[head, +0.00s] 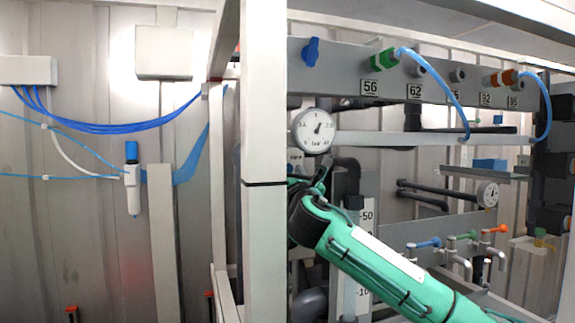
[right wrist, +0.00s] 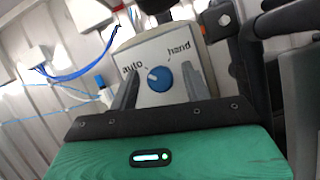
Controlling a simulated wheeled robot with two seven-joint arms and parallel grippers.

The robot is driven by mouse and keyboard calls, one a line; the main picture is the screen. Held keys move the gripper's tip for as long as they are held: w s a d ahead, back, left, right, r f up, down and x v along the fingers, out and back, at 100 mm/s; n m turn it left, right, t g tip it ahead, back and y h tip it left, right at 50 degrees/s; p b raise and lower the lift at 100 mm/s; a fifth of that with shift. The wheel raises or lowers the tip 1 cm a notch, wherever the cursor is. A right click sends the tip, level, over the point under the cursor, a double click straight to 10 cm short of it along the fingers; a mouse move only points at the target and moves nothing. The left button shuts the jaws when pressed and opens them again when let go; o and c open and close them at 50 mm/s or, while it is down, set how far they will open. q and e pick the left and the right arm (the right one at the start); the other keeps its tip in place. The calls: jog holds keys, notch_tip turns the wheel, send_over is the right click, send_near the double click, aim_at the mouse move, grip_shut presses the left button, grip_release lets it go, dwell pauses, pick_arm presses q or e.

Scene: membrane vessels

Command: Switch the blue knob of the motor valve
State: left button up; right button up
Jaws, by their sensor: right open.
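The blue knob (right wrist: 160,79) sits on the pale face of the motor valve box (right wrist: 190,45), labelled "auto" on the left and "hand" on the right. Its white mark is on its left side, towards "auto". My right gripper (right wrist: 161,74) is open, with one grey finger on each side of the knob in the picture; I cannot tell whether they touch it. In the head view my green right arm (head: 375,262) reaches in from the lower right to the white post, and its fingers and the knob are hidden there. My left gripper is out of view.
A white upright post (head: 264,120) stands left of my right arm. A round gauge (head: 315,130) is above it. A panel with a blue handle (head: 311,52) and hose couplings runs along the top. Small taps (head: 461,240) and dark pipes are at right.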

jog(key=shift+w, duration=0.25)
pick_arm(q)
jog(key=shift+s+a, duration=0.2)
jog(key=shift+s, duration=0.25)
pick_arm(e)
jog(key=shift+s, duration=0.1)
jog(key=c, duration=1)
